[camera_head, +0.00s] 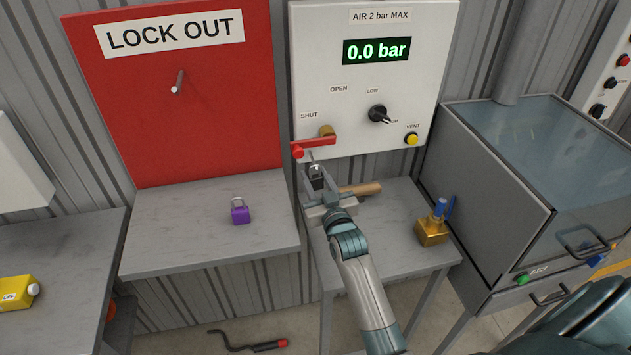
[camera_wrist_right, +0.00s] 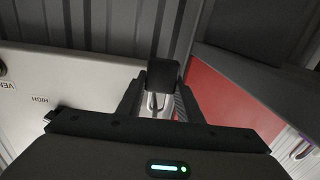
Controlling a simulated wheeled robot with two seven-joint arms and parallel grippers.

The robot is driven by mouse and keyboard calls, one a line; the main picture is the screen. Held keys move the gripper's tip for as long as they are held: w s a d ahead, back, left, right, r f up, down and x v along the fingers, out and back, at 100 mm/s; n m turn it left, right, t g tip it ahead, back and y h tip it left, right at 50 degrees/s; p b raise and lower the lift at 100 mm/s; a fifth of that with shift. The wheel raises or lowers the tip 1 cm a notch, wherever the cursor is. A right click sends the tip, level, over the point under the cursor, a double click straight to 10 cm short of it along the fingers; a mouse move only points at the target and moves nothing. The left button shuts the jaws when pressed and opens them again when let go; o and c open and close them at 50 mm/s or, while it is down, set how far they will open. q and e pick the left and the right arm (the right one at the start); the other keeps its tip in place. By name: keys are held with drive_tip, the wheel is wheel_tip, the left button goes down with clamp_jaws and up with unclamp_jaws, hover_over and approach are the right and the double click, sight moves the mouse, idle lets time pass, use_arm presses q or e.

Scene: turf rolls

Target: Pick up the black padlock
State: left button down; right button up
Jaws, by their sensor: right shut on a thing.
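The black padlock (camera_head: 316,172) is between the fingers of my right gripper (camera_head: 317,183), in front of the white air panel and just below the red valve handle (camera_head: 312,145). In the right wrist view the padlock's dark body (camera_wrist_right: 162,74) sticks out beyond the fingertips, and its metal shackle (camera_wrist_right: 155,103) lies between the fingers. My right gripper (camera_wrist_right: 160,105) is shut on it. Whether the padlock touches the handle or panel I cannot tell. My left gripper is not in view.
A purple padlock (camera_head: 240,212) stands on the grey shelf under the red lock-out board (camera_head: 170,120), which has a peg. A wooden-handled object (camera_head: 362,189) and a brass block with a blue lever (camera_head: 432,231) lie on the right table. A grey cabinet (camera_head: 490,190) stands at right.

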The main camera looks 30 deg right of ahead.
drive_tip(key=shift+r, duration=0.15)
